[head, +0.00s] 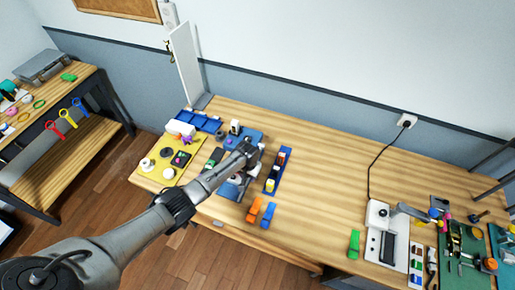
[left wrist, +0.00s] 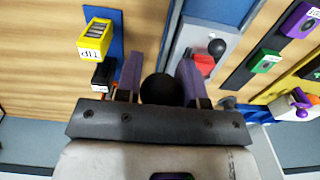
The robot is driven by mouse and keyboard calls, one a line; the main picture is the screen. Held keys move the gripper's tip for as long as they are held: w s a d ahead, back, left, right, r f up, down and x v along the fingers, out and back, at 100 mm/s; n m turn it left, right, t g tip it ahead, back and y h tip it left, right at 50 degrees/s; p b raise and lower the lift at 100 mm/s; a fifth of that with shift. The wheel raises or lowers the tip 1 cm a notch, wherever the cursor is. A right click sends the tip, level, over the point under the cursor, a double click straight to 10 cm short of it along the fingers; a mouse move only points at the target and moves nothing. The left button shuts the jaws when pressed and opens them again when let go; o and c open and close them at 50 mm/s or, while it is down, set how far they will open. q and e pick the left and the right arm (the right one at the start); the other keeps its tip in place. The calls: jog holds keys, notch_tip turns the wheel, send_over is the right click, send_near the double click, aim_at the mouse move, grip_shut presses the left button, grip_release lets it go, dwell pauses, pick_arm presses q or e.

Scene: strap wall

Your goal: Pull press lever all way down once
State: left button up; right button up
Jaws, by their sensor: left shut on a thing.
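My left gripper (head: 245,152) reaches in over the blue press area (head: 230,190) on the table. In the left wrist view its two purple fingers (left wrist: 160,82) are closed around a round black knob (left wrist: 161,90), which I take to be the end of the press lever. The lever's shaft and the angle it stands at are hidden by the gripper. Another dark ball (left wrist: 217,47) stands beyond the right finger on a grey plate, near a red block (left wrist: 203,64). My right gripper is in neither view.
A yellow board (head: 150,175) with knobs and buttons lies left of the gripper. A blue strip (head: 272,186) with small coloured blocks is just right of it. Orange and blue clips (head: 262,213) lie in front.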

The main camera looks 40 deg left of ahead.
pick_arm(q)
jog(key=shift+w+r+p, duration=0.15)
jog(key=shift+r+p, duration=0.4)
jog(key=shift+r, duration=0.25)
jog(key=shift+w+r+p, duration=0.1)
jog(key=shift+r+p, duration=0.45)
jog(key=shift+r, duration=0.2)
jog(key=shift+w+a+r+p, duration=0.15)
jog(key=shift+w+r+p, duration=0.15)
jog(key=shift+r+p, duration=0.4)
jog(key=shift+w+a+r+p, duration=0.1)
jog(key=shift+w+r+p, duration=0.25)
jog(key=shift+r, duration=0.5)
jog(key=o, duration=0.6)
jog(key=shift+s, duration=0.1)
jog(key=shift+o, duration=0.2)
jog(key=shift+r, duration=0.1)
notch_tip(320, 180, up, 2)
jog(key=p, duration=0.2)
jog(key=shift+r+p, duration=0.2)
jog(key=shift+p, duration=0.1)
notch_tip(320, 180, up, 2)
jog(key=shift+r+p, duration=0.1)
jog(key=shift+p, duration=0.8)
jog(key=shift+r, duration=1.05)
